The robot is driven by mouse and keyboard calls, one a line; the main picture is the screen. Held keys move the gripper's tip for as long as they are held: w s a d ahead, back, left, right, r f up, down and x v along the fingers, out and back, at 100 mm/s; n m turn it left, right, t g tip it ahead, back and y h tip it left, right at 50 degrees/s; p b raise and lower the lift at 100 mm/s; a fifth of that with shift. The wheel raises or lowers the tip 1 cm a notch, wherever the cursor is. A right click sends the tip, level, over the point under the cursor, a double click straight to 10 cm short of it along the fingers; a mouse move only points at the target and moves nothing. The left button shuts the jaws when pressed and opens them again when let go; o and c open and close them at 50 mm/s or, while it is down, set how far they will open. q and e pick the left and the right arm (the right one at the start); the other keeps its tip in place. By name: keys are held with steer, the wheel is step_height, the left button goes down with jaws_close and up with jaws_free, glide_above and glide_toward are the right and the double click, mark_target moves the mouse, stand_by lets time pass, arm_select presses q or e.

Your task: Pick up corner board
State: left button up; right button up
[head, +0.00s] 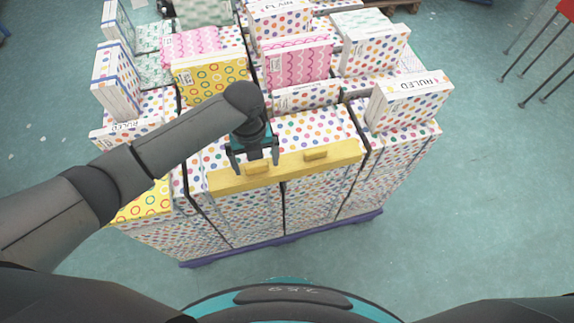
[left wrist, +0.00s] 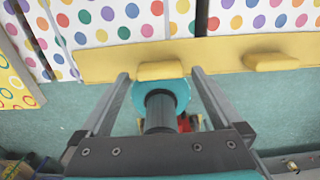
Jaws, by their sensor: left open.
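The corner board (head: 286,168) is a long yellow strip with two raised yellow handles. It lies along the front top edge of the polka-dot box stack. My left gripper (head: 256,167) is open and empty at the board's left handle (head: 257,169). In the left wrist view the board (left wrist: 222,58) crosses the frame, and the left handle (left wrist: 161,71) shows between the two fingertips. I cannot tell whether the fingers touch it. The right handle (head: 316,155) is free. My right gripper is not in view.
Polka-dot boxes (head: 330,195) stand on a purple pallet (head: 285,238). Looser boxes lie on top behind the board, including a tilted "RULED" box (head: 408,99) at the right and a yellow ringed box (head: 208,79).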

arm_select(q)
step_height(320, 180, down, 2)
steer(key=shift+f, duration=0.15)
steer(key=c, duration=1.5)
jaws_close()
steer(key=shift+r, duration=0.2)
